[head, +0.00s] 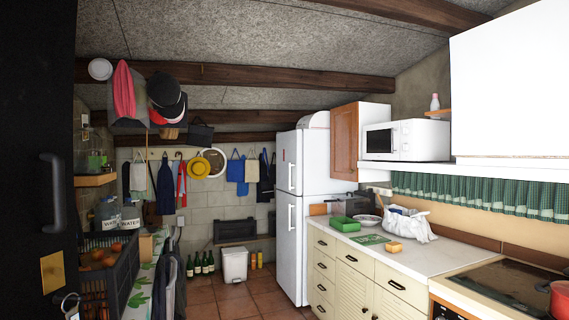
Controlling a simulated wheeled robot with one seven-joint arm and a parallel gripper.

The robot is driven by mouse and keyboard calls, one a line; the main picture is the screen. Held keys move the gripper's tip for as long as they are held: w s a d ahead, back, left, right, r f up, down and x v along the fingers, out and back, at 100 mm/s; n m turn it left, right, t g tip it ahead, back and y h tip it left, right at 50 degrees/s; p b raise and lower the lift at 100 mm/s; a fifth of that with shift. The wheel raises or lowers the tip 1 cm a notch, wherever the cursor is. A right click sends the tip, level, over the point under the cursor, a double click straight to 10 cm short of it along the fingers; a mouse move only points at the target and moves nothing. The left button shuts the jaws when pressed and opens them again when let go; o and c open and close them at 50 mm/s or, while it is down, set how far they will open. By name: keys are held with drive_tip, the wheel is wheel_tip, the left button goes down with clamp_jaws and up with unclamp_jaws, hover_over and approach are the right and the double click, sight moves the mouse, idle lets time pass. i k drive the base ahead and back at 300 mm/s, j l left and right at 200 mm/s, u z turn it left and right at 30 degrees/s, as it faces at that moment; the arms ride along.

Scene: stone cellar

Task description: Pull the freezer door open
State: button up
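A tall white fridge-freezer (318,165) stands at the back, right of the middle in the head view. Its front faces left and shows at a steep angle. It has an upper door (285,148) with a vertical handle (291,177) and a taller lower door (283,250) with its own vertical handle (291,217). Both doors look shut. No label tells which one is the freezer door. My gripper and arm are not in view, and nothing is seen touching the doors.
A counter with drawers (350,285) runs along the right, up to the fridge. A black door (35,130) stands close at left, with a crate (125,275) and hanging clothes beyond. A white bin (234,265) and bottles stand at the back. Tiled floor (255,300) is clear between.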

sight(289, 144)
drive_tip(key=i+u, duration=0.15)
drive_tip(key=i, duration=5.9)
drive_tip(key=j, duration=0.1)
